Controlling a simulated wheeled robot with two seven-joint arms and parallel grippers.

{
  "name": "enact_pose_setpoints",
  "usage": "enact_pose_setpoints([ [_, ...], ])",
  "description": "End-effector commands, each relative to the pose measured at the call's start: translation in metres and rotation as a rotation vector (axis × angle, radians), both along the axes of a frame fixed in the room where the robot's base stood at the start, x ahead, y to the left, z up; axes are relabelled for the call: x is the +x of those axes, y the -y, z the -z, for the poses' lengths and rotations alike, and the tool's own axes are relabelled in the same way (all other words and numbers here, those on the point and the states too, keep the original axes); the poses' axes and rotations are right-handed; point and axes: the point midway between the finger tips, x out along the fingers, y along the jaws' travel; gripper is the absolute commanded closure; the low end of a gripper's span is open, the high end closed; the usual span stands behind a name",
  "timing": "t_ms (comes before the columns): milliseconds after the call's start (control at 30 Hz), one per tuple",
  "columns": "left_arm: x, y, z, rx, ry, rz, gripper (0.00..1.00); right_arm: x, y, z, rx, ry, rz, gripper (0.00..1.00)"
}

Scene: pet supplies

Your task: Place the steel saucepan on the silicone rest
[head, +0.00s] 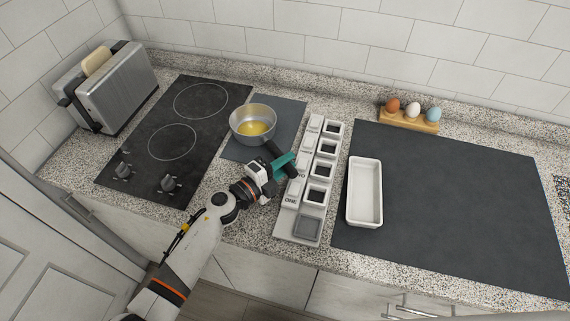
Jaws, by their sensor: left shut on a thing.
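The steel saucepan (252,122) has yellow liquid in it and a dark handle pointing to the lower right. It is upright over the dark grey square mat (289,116), which looks like the silicone rest. I cannot tell whether its base touches the mat or is slightly above it. My left gripper (281,163) has teal fingers and is shut on the saucepan's handle. The gripper hides part of the handle. My right gripper is not in view.
A black hob (172,142) with two rings and knobs lies left of the mat. A toaster (112,84) stands at the far left. A labelled tray (300,205) of small square cups lies right of the gripper. A white dish (364,192) and an egg holder (408,119) are further right.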

Motion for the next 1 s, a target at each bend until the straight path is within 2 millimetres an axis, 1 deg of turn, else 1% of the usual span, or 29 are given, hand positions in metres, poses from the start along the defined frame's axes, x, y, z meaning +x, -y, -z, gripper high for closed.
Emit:
enact_pose_setpoints([
  [33,0.001,0.0,-0.003,0.001,0.009,0.001,1.0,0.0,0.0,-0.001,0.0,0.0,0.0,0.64],
  [100,0.001,0.0,-0.003,0.001,0.008,0.001,1.0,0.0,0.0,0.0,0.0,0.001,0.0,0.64],
  [133,0.0,0.0,0.0,0.0,0.0,0.0,0.73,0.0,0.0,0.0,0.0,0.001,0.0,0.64],
  [167,0.0,0.0,0.0,0.0,0.0,0.0,0.68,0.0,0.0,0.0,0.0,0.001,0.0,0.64],
  [433,0.0,0.0,0.0,0.0,0.0,0.0,0.67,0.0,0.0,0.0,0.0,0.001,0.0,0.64],
  [567,-0.005,-0.007,0.0,0.001,-0.001,-0.001,0.67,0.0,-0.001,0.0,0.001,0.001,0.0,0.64],
  [667,-0.015,-0.019,0.0,0.003,-0.001,-0.001,0.67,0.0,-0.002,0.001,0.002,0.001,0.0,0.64],
  [900,-0.049,-0.058,0.0,0.004,-0.001,0.0,0.67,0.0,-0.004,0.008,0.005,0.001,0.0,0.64],
  [1000,-0.062,-0.071,-0.002,0.003,0.0,0.001,0.67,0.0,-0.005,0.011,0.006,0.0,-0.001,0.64],
])
